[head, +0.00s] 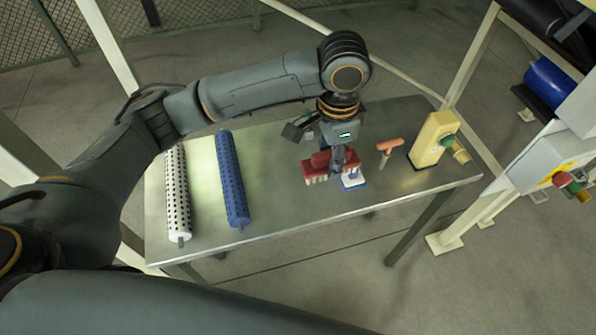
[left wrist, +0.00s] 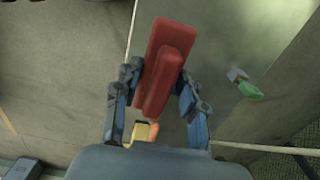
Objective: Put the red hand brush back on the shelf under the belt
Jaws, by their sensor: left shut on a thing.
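The red hand brush (head: 316,170) with pale bristles is over the right half of the metal table in the head view. My left gripper (head: 338,160) points down and is shut on it. In the left wrist view the red brush (left wrist: 163,65) lies lengthwise between the two fingers of my left gripper (left wrist: 157,100). Its bristles face down in the head view; I cannot tell how far they are above the tabletop. My right gripper is not in view. No belt or shelf under it can be made out clearly.
On the metal table (head: 275,195) are a white roller (head: 178,195), a blue roller (head: 232,180), a blue-and-white brush (head: 353,181), an orange-handled tool (head: 388,149) and a yellow object (head: 432,138). A green-ended item (left wrist: 249,90) lies near the gripper. Machinery with a blue drum (head: 550,82) stands right.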

